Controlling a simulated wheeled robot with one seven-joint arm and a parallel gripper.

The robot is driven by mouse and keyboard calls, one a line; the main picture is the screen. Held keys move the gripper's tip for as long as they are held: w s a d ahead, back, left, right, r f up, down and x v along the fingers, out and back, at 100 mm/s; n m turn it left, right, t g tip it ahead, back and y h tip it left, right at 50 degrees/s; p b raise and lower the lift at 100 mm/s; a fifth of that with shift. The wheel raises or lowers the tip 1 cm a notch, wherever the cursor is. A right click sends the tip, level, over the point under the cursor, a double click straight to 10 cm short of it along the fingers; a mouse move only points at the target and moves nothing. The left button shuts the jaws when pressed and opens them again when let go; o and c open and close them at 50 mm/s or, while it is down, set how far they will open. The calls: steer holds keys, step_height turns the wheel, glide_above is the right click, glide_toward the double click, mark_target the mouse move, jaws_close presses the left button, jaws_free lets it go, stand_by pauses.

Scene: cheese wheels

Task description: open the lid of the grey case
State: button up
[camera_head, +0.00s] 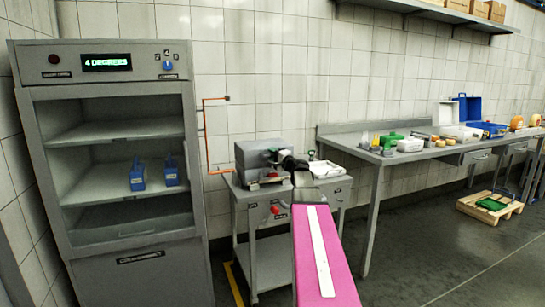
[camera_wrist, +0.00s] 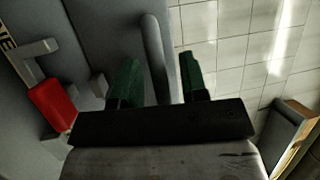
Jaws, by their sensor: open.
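The grey case (camera_head: 258,156) sits on a small grey cart against the tiled wall in the head view. Its lid looks down, though my arm partly covers its right side. My gripper (camera_wrist: 158,64) is open, with two dark green fingers in the wrist view. A grey rounded bar (camera_wrist: 154,50) that looks like a handle shows between the fingers, with gaps on both sides. A grey surface (camera_wrist: 95,30), seemingly the case, lies beside it. In the head view, my dark gripper (camera_head: 292,163) is at the case's right front; its fingers are hard to make out.
A red-gripped lever (camera_wrist: 52,104) is left of the fingers in the wrist view. The cart (camera_head: 262,198) has a red knob (camera_head: 275,209) in front. A white tray (camera_head: 327,169) lies right of the case. A cabinet (camera_head: 118,84) stands left; a long workbench (camera_head: 350,144) stands right.

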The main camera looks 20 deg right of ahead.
steer(key=shift+c, duration=0.3)
jaws_close()
steer(key=shift+r, duration=0.15)
